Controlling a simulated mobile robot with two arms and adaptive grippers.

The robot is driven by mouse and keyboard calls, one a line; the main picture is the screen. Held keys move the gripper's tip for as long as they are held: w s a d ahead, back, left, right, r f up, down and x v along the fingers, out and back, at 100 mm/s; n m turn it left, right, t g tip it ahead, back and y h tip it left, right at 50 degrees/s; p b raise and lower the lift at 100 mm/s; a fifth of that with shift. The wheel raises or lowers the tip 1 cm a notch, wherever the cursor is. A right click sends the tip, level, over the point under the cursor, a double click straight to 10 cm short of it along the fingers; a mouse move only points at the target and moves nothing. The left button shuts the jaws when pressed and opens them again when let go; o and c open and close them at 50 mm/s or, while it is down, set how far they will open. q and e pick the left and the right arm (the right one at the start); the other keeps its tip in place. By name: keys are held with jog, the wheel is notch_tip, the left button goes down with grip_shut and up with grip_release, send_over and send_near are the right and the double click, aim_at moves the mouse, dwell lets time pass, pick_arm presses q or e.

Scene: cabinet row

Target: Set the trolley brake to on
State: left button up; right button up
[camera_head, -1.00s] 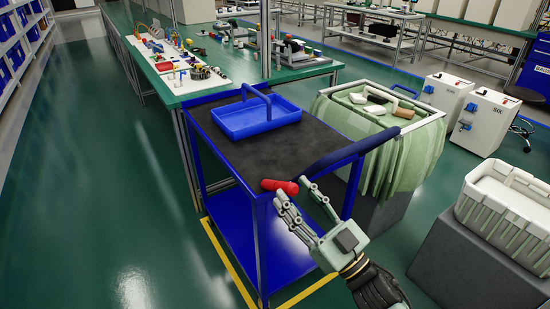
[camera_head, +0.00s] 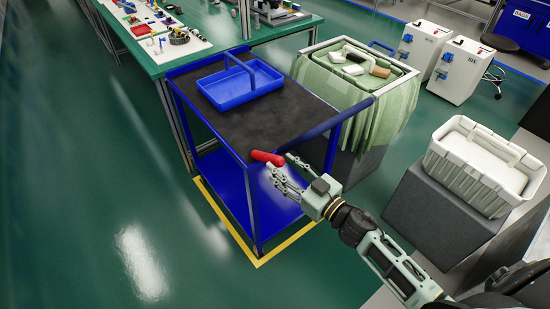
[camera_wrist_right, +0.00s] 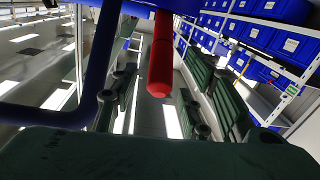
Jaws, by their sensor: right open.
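The blue trolley (camera_head: 253,216) stands on the floor with a dark top. A red brake lever (camera_head: 267,157) sticks out at its near corner, just below the top's edge. My right gripper (camera_head: 284,178) is open beside the lever, reaching in from the lower right. In the right wrist view the red lever (camera_wrist_right: 161,58) shows between the two dark fingers of the right gripper (camera_wrist_right: 161,105), with gaps on both sides. I cannot tell the lever's brake setting. My left gripper is not in view.
A blue tray with a handle (camera_head: 240,88) sits on the trolley top. A green-draped bin (camera_head: 378,118) stands right behind the trolley. A white crate (camera_head: 470,170) rests on a grey block (camera_head: 430,215) at the right. The green floor at the left is clear.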

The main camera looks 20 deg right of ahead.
aim_at(276, 161)
jog(key=shift+x, duration=1.95)
jog(key=shift+c, duration=0.5)
grip_shut()
jog(key=shift+r, duration=0.1)
